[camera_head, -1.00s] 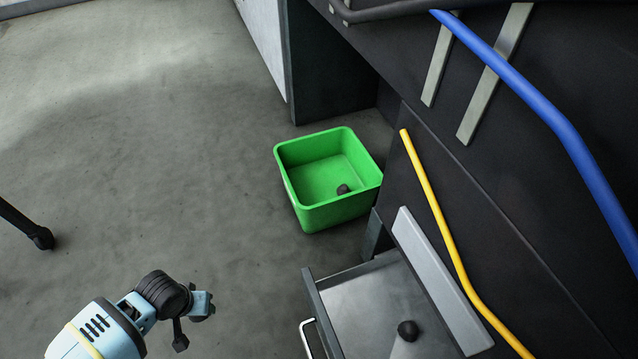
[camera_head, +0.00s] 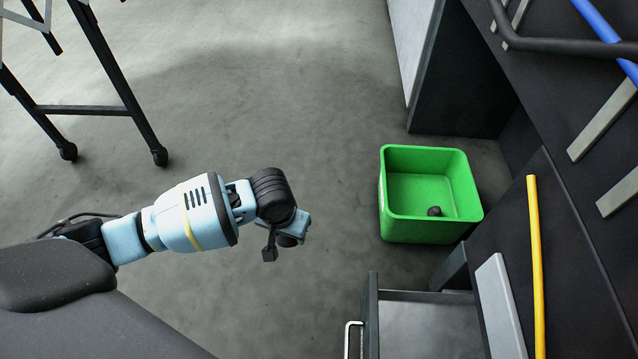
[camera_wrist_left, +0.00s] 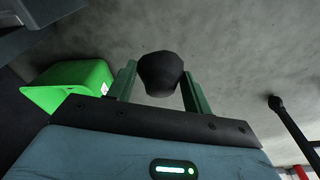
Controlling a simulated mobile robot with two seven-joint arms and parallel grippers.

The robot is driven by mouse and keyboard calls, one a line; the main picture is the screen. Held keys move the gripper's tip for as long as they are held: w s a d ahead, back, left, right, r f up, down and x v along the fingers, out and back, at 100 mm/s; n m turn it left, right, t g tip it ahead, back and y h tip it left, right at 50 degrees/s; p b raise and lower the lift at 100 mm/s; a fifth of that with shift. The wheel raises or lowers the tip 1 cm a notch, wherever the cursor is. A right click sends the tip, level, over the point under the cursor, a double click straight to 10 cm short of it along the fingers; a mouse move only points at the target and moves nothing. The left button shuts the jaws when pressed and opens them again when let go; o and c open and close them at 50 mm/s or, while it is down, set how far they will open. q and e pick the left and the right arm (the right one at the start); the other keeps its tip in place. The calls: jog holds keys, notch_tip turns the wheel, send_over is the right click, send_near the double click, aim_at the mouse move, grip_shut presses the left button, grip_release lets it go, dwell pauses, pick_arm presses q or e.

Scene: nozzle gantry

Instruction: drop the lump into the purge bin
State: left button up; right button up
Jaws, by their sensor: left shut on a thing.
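The purge bin (camera_head: 430,231) is an open green box on the floor, right of centre in the head view; it also shows at the left of the left wrist view (camera_wrist_left: 68,78). My left gripper (camera_head: 292,232) is left of the bin, apart from it. In the left wrist view, its green fingers (camera_wrist_left: 160,76) are shut on a dark rounded lump (camera_wrist_left: 161,70). In the head view, the held lump (camera_head: 287,241) is mostly hidden by the gripper. Another dark lump (camera_head: 434,211) lies inside the bin. My right gripper is out of view.
An open metal drawer (camera_head: 428,325) juts out below the bin in the head view, beside a dark machine with a yellow tube (camera_head: 536,260). A wheeled stand (camera_head: 100,109) is at upper left. The floor between gripper and bin is clear.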

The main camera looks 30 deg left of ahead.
pick_arm(q)
jog(key=s+d+r, duration=0.1)
jog(key=d+r, duration=0.3)
jog(key=r, duration=1.3)
jog(key=s+r+m, duration=0.1)
jog(key=s+r, duration=0.6)
jog(key=r, duration=0.2)
jog(key=shift+s+a+r, duration=0.3)
jog(key=shift+a, duration=0.05)
jog(key=shift+s, duration=0.1)
